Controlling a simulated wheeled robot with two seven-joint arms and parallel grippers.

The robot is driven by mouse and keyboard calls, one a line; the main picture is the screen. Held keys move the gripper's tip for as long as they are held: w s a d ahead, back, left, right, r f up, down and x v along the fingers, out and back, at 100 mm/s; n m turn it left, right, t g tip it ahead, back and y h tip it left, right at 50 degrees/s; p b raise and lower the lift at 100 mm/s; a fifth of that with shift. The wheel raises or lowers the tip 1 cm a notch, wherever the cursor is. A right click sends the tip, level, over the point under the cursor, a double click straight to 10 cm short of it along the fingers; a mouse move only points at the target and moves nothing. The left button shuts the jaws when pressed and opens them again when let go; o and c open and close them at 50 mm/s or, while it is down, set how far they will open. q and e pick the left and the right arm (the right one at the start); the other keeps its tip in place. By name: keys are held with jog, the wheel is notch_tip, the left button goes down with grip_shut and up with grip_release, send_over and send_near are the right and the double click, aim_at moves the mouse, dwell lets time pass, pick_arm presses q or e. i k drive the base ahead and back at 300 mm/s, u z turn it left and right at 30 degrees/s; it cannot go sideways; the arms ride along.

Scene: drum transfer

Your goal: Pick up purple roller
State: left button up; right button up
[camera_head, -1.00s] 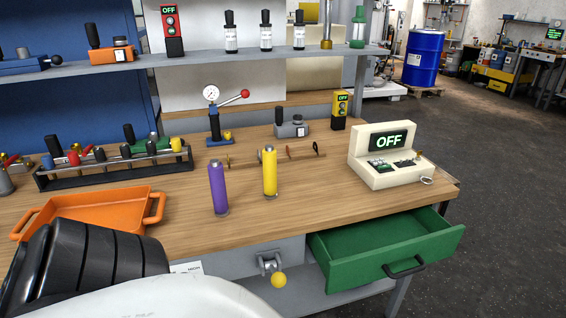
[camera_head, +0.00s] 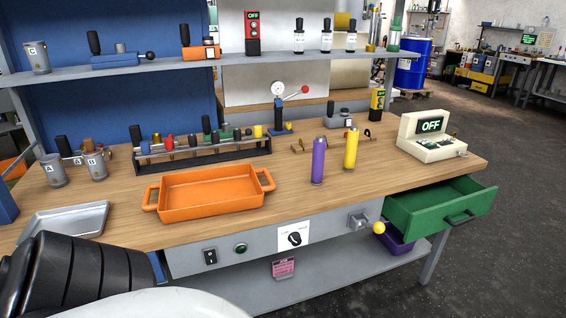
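The purple roller (camera_head: 318,160) stands upright on the wooden workbench (camera_head: 240,228), right of the middle of the view. A yellow roller (camera_head: 351,148) stands upright just to its right, with a small gap between them. Part of my own body, black ribbed and white, shows at the lower left. Neither of my grippers can be seen, so I cannot tell what they hold. Nothing touches the purple roller.
An orange tray (camera_head: 207,194) lies left of the purple roller. A rack of small parts (camera_head: 203,151) stands behind it. A control box reading OFF (camera_head: 430,137) is at the right end. The green drawer (camera_head: 440,207) is open below. A metal tray (camera_head: 62,224) lies at left.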

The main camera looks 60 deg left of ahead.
aim_at(320, 144)
jog(key=u, duration=1.55)
